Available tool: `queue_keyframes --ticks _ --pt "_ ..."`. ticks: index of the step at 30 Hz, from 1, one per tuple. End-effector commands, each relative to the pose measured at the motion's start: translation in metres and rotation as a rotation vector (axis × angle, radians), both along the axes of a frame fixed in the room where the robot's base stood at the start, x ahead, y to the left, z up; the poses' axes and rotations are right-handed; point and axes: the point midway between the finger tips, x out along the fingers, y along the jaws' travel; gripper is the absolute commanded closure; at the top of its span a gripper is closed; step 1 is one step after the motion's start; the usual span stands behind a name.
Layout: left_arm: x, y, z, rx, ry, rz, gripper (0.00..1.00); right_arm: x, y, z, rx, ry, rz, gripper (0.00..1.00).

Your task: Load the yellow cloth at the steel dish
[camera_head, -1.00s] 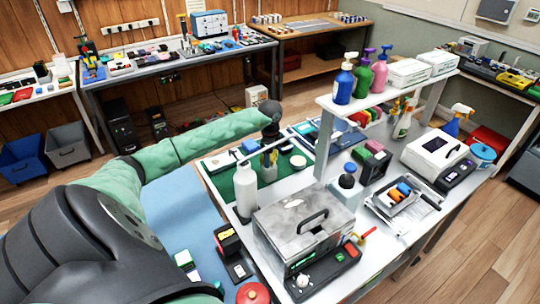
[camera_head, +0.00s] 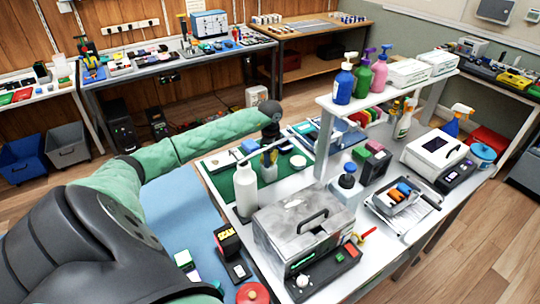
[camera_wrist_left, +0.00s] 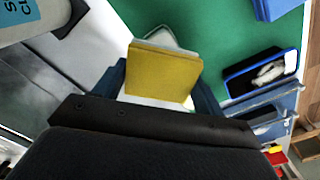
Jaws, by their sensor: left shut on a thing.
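My left gripper (camera_wrist_left: 160,88) is shut on the yellow cloth (camera_wrist_left: 165,70), which stands as a flat folded square between the dark blue fingers in the left wrist view. Behind the cloth's far edge, a pale rounded rim (camera_wrist_left: 158,34) shows over the green mat (camera_wrist_left: 222,40). It may be the steel dish, but most of it is hidden by the cloth. In the head view my left gripper (camera_head: 268,158) points down over the green mat (camera_head: 222,185), and the cloth is too small to make out clearly. My right gripper is not in view.
A white bottle (camera_head: 245,190) stands close to the left gripper, beside a grey metal box (camera_head: 295,222). A small white round thing (camera_head: 298,161) lies right of the gripper. A blue-rimmed tray (camera_wrist_left: 262,75) is at the right in the wrist view. A shelf (camera_head: 375,95) rises farther right.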

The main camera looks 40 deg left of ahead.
Motion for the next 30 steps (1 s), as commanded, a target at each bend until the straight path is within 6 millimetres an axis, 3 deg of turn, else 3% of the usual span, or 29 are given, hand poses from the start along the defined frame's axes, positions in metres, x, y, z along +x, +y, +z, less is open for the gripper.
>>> queue_keyframes --ticks 30 --pt "0.000 0.000 0.066 0.001 -0.002 -0.001 0.48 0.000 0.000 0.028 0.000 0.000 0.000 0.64"
